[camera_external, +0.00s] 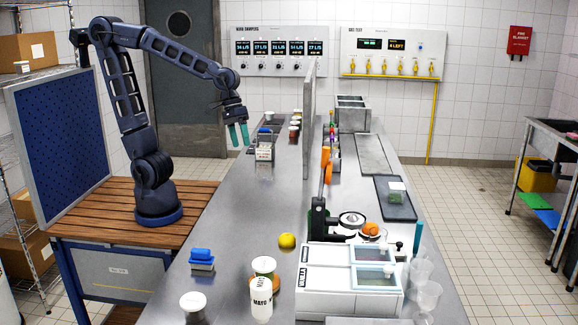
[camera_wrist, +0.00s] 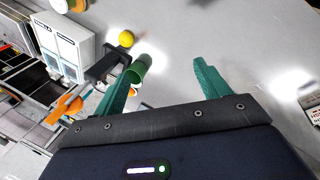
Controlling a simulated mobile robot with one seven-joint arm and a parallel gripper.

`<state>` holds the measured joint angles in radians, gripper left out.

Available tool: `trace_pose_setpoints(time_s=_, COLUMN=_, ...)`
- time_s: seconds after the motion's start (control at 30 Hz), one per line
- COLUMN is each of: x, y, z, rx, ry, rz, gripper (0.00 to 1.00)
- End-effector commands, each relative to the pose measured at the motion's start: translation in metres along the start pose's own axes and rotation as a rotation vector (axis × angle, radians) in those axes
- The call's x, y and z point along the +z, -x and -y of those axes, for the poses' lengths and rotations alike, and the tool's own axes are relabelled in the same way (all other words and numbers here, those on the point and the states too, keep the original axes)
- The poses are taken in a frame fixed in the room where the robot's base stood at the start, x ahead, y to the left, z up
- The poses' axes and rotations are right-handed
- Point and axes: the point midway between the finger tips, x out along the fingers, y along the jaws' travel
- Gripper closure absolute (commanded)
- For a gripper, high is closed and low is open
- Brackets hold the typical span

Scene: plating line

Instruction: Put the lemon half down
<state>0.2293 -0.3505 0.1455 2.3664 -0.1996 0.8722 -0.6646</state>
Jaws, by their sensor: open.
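A small round yellow thing, which looks like the lemon half (camera_external: 287,241), rests on the steel counter (camera_external: 225,235), left of the white-lidded box. I cannot tell whether a cut face shows. It also shows in the wrist view (camera_wrist: 126,38), at upper left, beyond the fingers and clear of them. My gripper (camera_external: 239,135) is raised above the far left part of the counter, well away from the lemon. Its two teal fingers (camera_wrist: 163,70) are spread apart, with nothing held between them.
A black stand (camera_external: 318,222) and a white box (camera_external: 345,283) stand right of the lemon. A blue block (camera_external: 201,256), a mayo jar (camera_external: 261,298) and other tubs stand near the front. A tall grey divider (camera_external: 308,110) runs along the counter. The counter's middle left is clear.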

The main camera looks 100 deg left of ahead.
Motion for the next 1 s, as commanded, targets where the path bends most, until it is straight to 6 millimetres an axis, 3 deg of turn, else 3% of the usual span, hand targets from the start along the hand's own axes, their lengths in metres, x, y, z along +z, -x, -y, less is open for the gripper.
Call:
trace_pose_setpoints(time_s=0.2, x=0.024, y=0.035, z=0.046, rx=-0.019, ry=-0.279, rz=-0.092, gripper=0.25)
trace_pose_setpoints(time_s=0.5, x=0.056, y=0.06, z=0.101, rx=-0.109, ry=-0.615, rz=-0.2, gripper=0.25)
trace_pose_setpoints(time_s=0.7, x=0.065, y=0.065, z=0.116, rx=-0.152, ry=-0.716, rz=-0.228, gripper=0.25)
trace_pose_setpoints(time_s=1.0, x=0.066, y=0.065, z=0.118, rx=-0.157, ry=-0.729, rz=-0.23, gripper=0.25)
